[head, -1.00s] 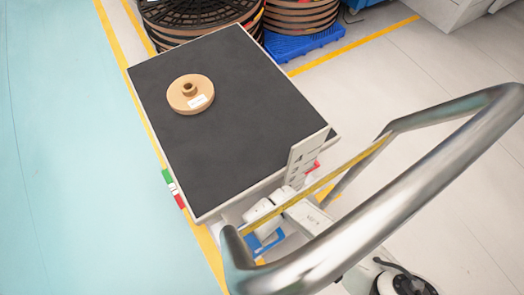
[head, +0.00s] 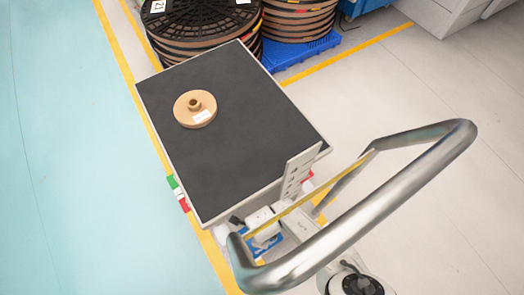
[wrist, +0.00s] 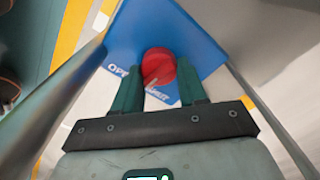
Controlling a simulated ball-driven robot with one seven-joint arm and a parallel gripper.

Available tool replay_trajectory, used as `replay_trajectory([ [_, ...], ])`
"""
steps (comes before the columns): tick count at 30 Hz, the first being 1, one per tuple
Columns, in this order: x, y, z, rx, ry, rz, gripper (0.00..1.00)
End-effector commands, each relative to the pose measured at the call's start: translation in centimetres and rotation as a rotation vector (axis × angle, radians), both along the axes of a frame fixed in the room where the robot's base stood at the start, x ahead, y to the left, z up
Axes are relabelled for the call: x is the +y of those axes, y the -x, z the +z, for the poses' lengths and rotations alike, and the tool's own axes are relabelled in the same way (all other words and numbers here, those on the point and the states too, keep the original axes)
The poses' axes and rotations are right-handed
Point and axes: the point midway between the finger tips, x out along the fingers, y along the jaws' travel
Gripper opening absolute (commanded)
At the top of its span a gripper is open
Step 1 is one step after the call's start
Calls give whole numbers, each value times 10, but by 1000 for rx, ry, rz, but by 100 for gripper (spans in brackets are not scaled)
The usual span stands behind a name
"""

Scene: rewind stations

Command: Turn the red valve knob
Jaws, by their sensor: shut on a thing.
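The red valve knob (wrist: 160,63) is round and sits against a blue panel (wrist: 190,30) with white lettering in the wrist view. My gripper (wrist: 158,78) has dark green fingers, one on each side of the knob, and is shut on it. The lettering is partly covered by the fingers and knob. In the head view, a bit of blue (head: 264,240) shows low behind the cart's handle; the knob itself cannot be made out there.
A cart with a dark top (head: 235,150) carries a tan spool (head: 195,108). Its thick metal handle (head: 370,205) curves across the lower right, and metal bars flank my gripper in the wrist view. Stacked large reels (head: 200,30) stand behind. Open floor (head: 60,150) lies left.

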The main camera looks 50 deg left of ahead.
Motion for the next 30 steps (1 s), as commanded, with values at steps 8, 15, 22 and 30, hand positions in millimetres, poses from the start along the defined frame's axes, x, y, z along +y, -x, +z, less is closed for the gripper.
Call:
replay_trajectory([
  [8,-1,2,2,0,0,-227,11],
  [15,0,2,1,1,-2,-359,11],
  [22,0,3,0,1,-2,-420,11],
  [30,0,2,-1,1,-3,-435,11],
])
